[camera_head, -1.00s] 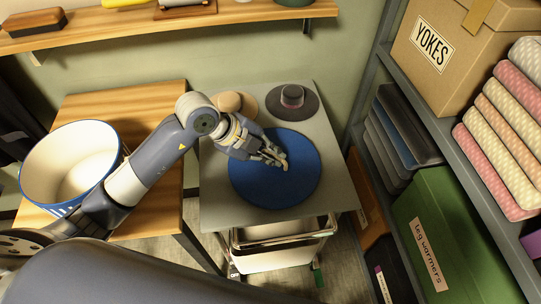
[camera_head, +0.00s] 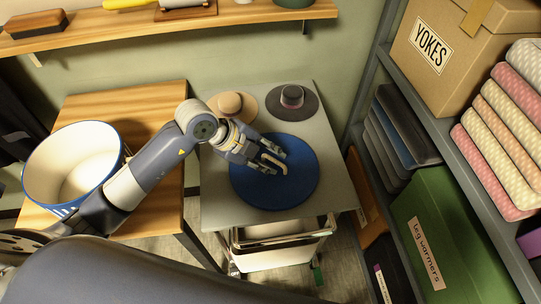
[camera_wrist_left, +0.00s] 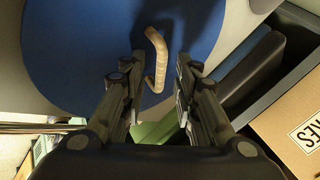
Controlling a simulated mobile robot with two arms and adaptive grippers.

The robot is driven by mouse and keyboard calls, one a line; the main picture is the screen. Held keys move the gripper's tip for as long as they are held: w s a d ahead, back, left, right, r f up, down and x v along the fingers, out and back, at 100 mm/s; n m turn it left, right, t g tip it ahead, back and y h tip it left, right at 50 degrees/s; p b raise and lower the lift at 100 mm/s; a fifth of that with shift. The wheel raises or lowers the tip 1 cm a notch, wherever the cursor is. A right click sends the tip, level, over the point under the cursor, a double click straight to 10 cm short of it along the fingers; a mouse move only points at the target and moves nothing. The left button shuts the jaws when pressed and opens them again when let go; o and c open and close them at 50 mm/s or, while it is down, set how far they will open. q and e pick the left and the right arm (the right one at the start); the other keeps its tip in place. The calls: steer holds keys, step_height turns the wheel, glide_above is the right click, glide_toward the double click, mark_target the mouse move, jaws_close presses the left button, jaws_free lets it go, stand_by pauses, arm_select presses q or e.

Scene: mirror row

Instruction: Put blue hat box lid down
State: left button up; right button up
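The round blue hat box lid (camera_head: 285,190) lies flat on the grey table top (camera_head: 215,205), with its tan loop handle (camera_head: 273,164) facing up. My left gripper (camera_head: 258,157) is over the lid's upper left part, just beside the handle. In the left wrist view the two fingers (camera_wrist_left: 161,60) are spread apart. The handle (camera_wrist_left: 157,50) shows between and beyond the fingertips, with gaps on both sides. The open white hat box with a blue rim (camera_head: 75,165) stands on the wooden table at the left. My right gripper is not in view.
A tan hat (camera_head: 231,104) and a dark grey hat (camera_head: 292,102) lie behind the lid. A shelf unit with a cardboard box (camera_head: 450,50), a green box (camera_head: 445,240) and rolled fabrics (camera_head: 500,130) stands close at the right. A wall shelf (camera_head: 170,25) runs behind.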

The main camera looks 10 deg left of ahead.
arm_select(q)
steer(key=p+v, duration=0.7)
steer(key=v, duration=0.4)
steer(key=shift+r, duration=0.15)
